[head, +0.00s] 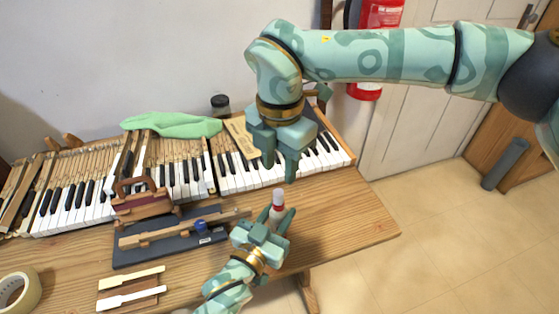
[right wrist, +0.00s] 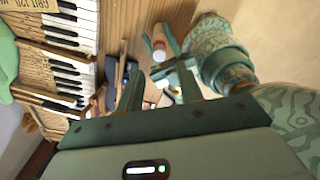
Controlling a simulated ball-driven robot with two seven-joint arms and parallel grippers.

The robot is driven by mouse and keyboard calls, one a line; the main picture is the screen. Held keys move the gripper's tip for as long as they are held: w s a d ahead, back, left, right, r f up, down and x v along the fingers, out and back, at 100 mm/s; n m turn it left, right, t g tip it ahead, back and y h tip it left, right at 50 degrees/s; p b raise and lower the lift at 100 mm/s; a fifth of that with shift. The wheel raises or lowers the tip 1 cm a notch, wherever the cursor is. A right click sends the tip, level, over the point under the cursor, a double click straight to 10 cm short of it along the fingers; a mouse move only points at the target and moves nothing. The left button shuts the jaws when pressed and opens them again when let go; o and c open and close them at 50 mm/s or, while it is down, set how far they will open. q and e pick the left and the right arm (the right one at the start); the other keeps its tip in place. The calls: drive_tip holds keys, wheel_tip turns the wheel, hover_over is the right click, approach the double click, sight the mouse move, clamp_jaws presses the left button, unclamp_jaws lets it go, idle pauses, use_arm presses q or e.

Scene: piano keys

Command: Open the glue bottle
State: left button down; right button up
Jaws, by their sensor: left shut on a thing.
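The bottle (right wrist: 159,47) and my left gripper (right wrist: 174,66) also show in the right wrist view. My right gripper (head: 280,170) hangs above and just behind the bottle, fingers pointing down. Its fingers are apart and empty, and it does not touch the cap. The lower part of the bottle is hidden by my left gripper.
Piano keys (head: 62,204) line the back of the wooden table (head: 345,212). A dark mat (head: 128,256) with tools lies left of my left gripper. A tape roll (head: 32,292) and loose key pieces (head: 130,290) lie at front left. The table's right end is clear.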

sight(279, 192)
drive_tip(key=shift+m, duration=0.5)
drive_tip(key=shift+f, duration=0.25)
drive_tip(key=shift+m, duration=0.3)
wheel_tip(279, 192, down, 8)
drive_tip(key=shift+r, duration=0.2)
